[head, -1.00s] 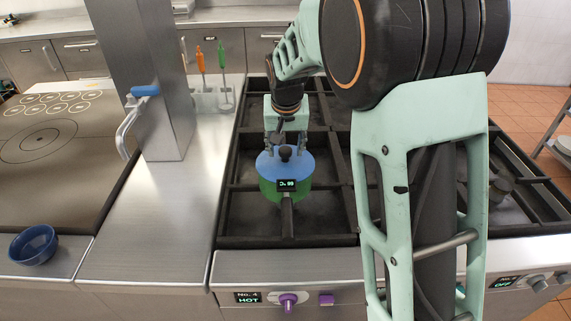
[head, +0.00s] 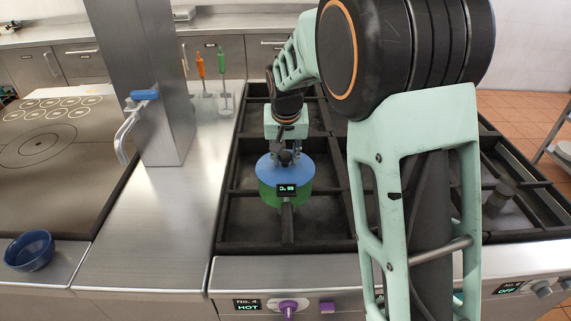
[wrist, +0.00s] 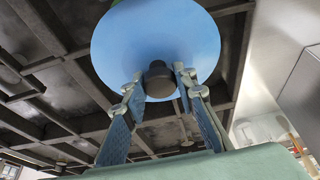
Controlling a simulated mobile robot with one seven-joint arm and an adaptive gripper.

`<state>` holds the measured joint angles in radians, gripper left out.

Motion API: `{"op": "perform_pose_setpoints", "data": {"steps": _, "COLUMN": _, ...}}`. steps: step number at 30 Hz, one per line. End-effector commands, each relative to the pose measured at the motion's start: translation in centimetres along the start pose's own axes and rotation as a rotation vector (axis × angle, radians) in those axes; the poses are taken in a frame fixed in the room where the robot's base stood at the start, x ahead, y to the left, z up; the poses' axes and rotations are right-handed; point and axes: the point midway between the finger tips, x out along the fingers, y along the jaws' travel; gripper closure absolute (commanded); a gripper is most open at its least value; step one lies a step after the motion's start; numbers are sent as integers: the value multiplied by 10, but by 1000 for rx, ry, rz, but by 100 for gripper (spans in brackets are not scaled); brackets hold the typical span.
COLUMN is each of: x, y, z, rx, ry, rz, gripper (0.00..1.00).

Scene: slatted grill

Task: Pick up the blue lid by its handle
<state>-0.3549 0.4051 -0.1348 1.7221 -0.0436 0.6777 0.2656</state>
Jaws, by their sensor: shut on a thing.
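The blue lid (head: 284,170) lies on a green pot (head: 268,193), which stands on the slatted grill (head: 245,222). A dark handle points from the pot toward the front, and a small display on its side shows a reading. The lid's handle is a round black knob (wrist: 158,80). My gripper (head: 285,157) is above the lid, with its two fingers on either side of the knob, shut on it.
A steel post (head: 157,120) with a blue-handled tap stands left of the grill. A blue bowl (head: 30,251) sits at the front left. The steel counter between is clear.

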Motion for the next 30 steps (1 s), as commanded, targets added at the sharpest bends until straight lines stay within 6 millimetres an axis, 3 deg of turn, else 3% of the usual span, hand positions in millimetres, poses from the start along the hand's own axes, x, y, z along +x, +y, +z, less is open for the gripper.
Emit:
{"op": "perform_pose_setpoints", "data": {"steps": 21, "x": -37, "y": 0, "z": -14, "rx": 0, "ry": 3, "rz": -1, "gripper": 100}}
{"op": "perform_pose_setpoints", "data": {"steps": 30, "x": -38, "y": 0, "z": -14, "rx": 0, "ry": 2, "rz": 0, "gripper": 100}}
